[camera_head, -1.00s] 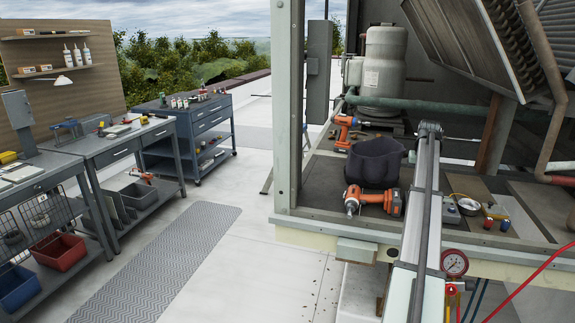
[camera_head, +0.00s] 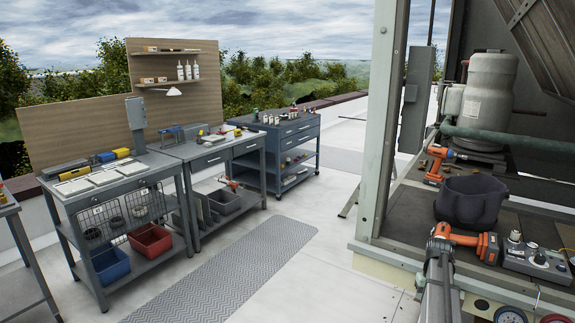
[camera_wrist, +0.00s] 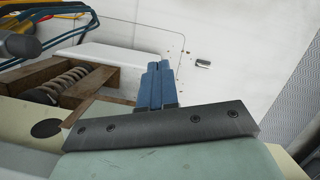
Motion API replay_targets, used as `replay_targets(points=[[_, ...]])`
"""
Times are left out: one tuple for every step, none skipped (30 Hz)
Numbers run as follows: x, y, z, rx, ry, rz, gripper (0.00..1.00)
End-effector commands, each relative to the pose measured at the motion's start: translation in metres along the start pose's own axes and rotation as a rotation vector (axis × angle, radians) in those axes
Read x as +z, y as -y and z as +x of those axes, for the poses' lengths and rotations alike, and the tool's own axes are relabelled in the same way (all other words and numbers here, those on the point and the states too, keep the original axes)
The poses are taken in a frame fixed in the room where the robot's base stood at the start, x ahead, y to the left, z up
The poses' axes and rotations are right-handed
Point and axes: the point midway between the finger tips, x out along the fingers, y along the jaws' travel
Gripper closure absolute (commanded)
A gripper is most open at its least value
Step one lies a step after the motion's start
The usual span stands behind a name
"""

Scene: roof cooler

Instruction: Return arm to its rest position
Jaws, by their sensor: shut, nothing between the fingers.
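My gripper (camera_wrist: 158,66) shows in the wrist view as two blue fingers pressed together, with nothing between them. They point over a pale floor, past a dark metal edge strip. In the head view, part of my arm (camera_head: 439,285) rises from the bottom edge in front of the cooler housing; the fingers cannot be made out there. An orange drill (camera_head: 463,241) lies on the housing deck just behind the arm. Contact between them cannot be told.
A black bucket (camera_head: 470,205), a second orange drill (camera_head: 437,165) and a control box (camera_head: 535,259) stand on the deck. A post (camera_head: 385,130) borders the opening. Workbenches (camera_head: 125,180) and a blue cart (camera_head: 285,145) stand left. The grey mat (camera_head: 225,270) is clear.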

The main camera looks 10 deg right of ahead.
Motion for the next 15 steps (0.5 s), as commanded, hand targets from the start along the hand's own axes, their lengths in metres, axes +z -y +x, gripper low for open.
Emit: replay_targets(points=[[0.007,0.017,0.023,-0.001,0.016,-0.016,1.0],[0.008,0.026,0.034,-0.001,0.022,-0.023,1.0],[0.011,0.036,0.049,0.0,0.031,-0.031,1.0],[0.013,0.045,0.06,0.001,0.037,-0.039,1.0],[0.016,0.053,0.072,0.002,0.043,-0.046,1.0],[0.019,0.063,0.086,0.004,0.051,-0.056,1.0],[0.023,0.071,0.097,0.005,0.058,-0.063,1.0],[0.026,0.079,0.107,0.007,0.064,-0.07,1.0],[0.031,0.089,0.122,0.009,0.072,-0.079,1.0],[0.036,0.096,0.132,0.01,0.079,-0.085,1.0],[0.04,0.103,0.143,0.012,0.085,-0.092,1.0],[0.046,0.113,0.157,0.014,0.093,-0.102,1.0],[0.051,0.12,0.167,0.016,0.1,-0.108,1.0],[0.056,0.127,0.177,0.018,0.107,-0.116,1.0],[0.063,0.135,0.19,0.021,0.114,-0.125,1.0]])
